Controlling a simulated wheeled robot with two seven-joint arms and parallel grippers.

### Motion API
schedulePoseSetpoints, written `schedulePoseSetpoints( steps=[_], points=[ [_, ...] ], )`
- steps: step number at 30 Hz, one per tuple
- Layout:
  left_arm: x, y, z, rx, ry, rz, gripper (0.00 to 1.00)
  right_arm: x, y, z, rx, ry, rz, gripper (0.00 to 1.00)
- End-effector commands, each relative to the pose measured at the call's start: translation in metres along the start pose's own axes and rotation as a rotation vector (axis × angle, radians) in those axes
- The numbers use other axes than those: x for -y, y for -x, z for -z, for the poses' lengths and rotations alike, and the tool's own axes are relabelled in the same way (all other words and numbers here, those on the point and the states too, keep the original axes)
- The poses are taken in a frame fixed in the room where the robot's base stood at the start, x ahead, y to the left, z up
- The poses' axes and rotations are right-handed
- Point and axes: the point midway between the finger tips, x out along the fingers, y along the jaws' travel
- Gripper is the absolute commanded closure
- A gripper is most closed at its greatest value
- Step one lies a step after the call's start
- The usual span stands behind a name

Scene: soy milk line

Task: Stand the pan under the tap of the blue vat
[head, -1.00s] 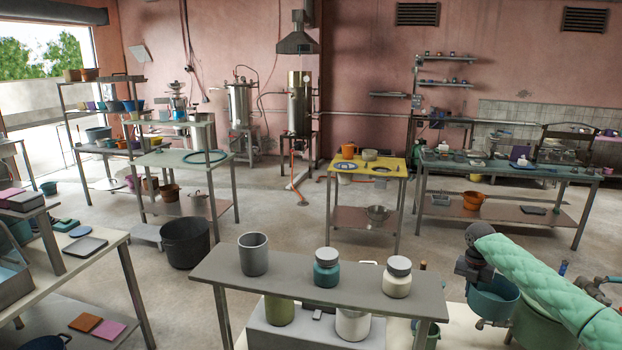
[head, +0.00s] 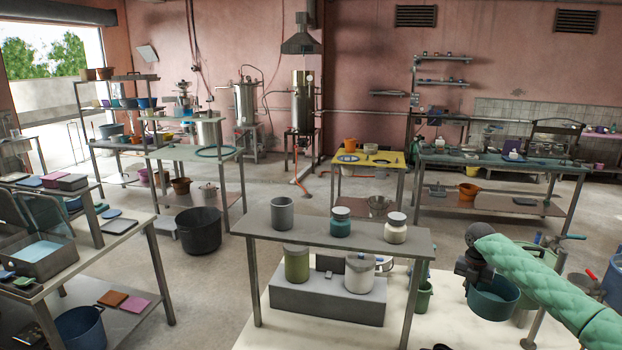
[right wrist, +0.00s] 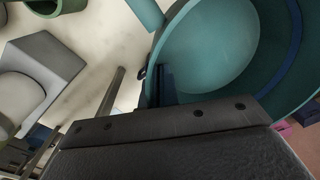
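The teal pan (head: 494,302) hangs in the air at the right of the head view, below the end of my green-sleeved right arm. My right gripper (head: 472,277) is shut on the pan's rim. In the right wrist view the pan (right wrist: 215,45) is seen from above, its inside empty, with a dark finger (right wrist: 163,86) at its wall. A blue vat (head: 614,284) shows only in part at the right edge of the head view, beside a red-handled tap (head: 590,274). My arm hides part of this area. My left gripper is not in view.
A grey bench (head: 335,236) with jars stands in front, over a grey block (head: 330,300) on a pale platform (head: 470,335). A green vat (head: 540,252) with a blue-handled tap (head: 572,237) stands behind my arm. A green bucket (head: 424,297) is left of the pan.

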Motion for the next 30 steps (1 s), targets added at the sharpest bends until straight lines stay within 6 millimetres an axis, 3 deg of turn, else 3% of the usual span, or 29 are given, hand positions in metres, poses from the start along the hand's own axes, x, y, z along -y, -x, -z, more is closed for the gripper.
schedulePoseSetpoints(
  steps=[15,30],
  points=[
    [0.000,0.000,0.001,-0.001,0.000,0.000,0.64,-0.007,0.001,0.038,-0.011,-0.229,-0.002,1.00],
    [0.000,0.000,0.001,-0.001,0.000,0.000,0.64,-0.021,0.000,0.123,-0.040,-0.756,-0.002,1.00]
  ],
)
